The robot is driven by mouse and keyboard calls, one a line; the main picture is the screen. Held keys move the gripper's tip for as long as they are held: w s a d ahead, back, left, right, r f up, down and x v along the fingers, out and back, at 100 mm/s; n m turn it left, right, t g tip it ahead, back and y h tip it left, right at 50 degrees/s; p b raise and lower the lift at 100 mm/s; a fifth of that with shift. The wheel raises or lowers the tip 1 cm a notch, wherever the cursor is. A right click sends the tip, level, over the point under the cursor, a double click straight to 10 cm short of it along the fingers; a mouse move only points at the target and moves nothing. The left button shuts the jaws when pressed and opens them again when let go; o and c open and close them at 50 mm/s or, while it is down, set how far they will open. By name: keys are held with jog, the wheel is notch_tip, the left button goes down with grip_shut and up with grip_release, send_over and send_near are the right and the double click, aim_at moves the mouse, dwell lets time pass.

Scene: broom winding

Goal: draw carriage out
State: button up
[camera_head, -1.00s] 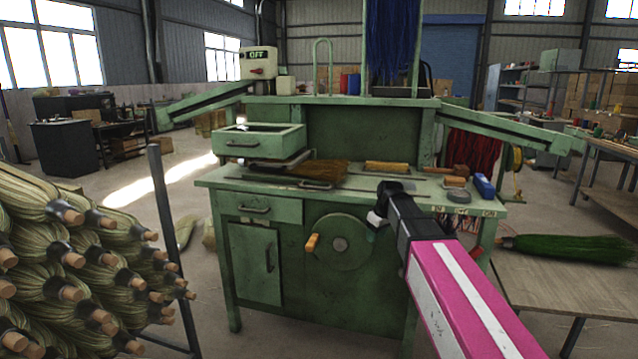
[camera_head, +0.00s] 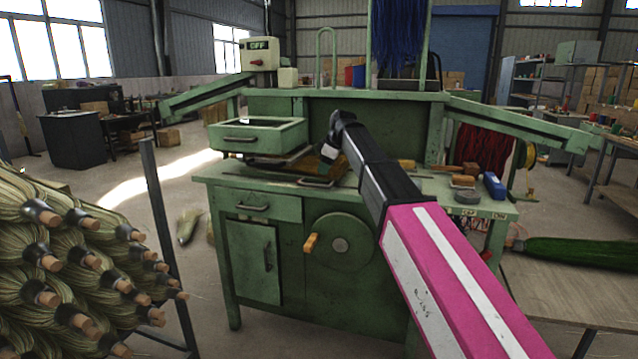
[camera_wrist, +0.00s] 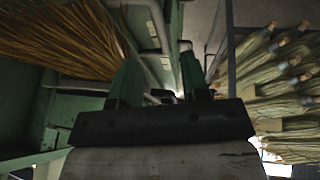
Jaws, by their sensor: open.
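The green winding bench (camera_head: 262,208) stands ahead. On its top, below the raised green drawer, is a low metal carriage with a bar handle (camera_head: 316,182) at its front edge. Brown broom fibre (camera_head: 312,163) lies on it, partly hidden by my arm. My gripper (camera_head: 337,135) is above the bench top, behind and right of the handle in the picture, apart from it as far as I can tell. In the wrist view my gripper (camera_wrist: 160,76) has its two fingers apart with nothing between them. Fibre (camera_wrist: 60,35) and pale metal bars (camera_wrist: 158,28) show beyond them.
A green drawer (camera_head: 258,135) overhangs the bench's left side. A crank wheel (camera_head: 340,240) with an orange knob is on the front. A rack of broom bundles (camera_head: 60,260) stands at left. Small blocks and a blue item (camera_head: 494,186) lie on the bench's right.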

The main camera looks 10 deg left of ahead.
aim_at(319, 185)
jog(key=x, duration=0.7)
jog(key=shift+w+f, duration=0.1)
jog(key=shift+f, duration=0.2)
grip_shut()
